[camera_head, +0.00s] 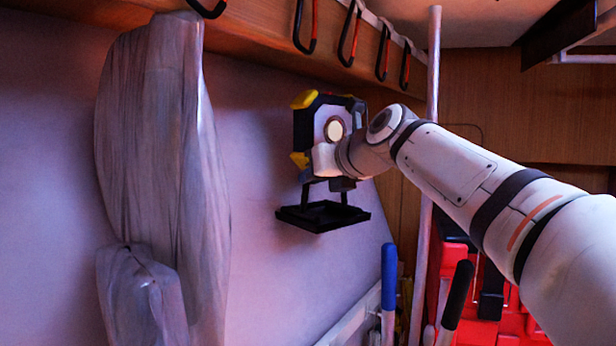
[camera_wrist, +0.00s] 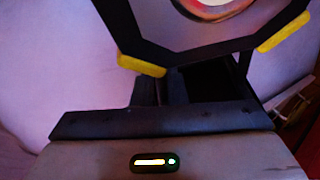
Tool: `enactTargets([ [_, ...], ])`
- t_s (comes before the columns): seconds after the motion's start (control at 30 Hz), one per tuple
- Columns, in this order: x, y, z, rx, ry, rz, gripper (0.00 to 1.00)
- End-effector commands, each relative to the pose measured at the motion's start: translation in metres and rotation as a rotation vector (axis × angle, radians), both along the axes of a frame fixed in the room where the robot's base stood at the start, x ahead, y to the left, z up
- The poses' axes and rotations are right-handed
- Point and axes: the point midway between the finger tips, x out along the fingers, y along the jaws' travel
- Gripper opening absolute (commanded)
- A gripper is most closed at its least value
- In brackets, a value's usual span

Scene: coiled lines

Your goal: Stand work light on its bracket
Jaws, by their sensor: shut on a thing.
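The work light (camera_head: 304,128) is a black-framed lamp with yellow corners and a pale round face. It is upright in the head view, held at the end of my arm. In the wrist view, its black frame (camera_wrist: 205,62) fills the top, with part of the round face cut off. My gripper (camera_head: 338,180) is shut on the work light; its fingertips are mostly hidden. A flat black square bracket plate (camera_head: 322,216) is just below the light in the head view. Thin dark uprights show between plate and light; I cannot tell which they belong to or whether they touch.
Grey draped sheeting (camera_head: 150,150) hangs at left. Several red-and-black hooks (camera_head: 350,35) line the wooden rail above. A pale pole (camera_head: 433,70) stands behind my arm. Blue-handled (camera_head: 389,265) and black-handled (camera_head: 458,290) tools and red items (camera_head: 515,325) are at lower right.

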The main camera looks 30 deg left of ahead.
Motion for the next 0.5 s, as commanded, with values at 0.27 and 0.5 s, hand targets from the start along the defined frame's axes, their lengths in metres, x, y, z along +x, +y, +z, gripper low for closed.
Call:
enactTargets([
  [0.27,-0.0009,-0.0006,0.0016,0.006,-0.007,-0.001,0.00],
  [0.5,-0.0007,-0.0003,0.0009,0.004,-0.004,0.000,0.22],
])
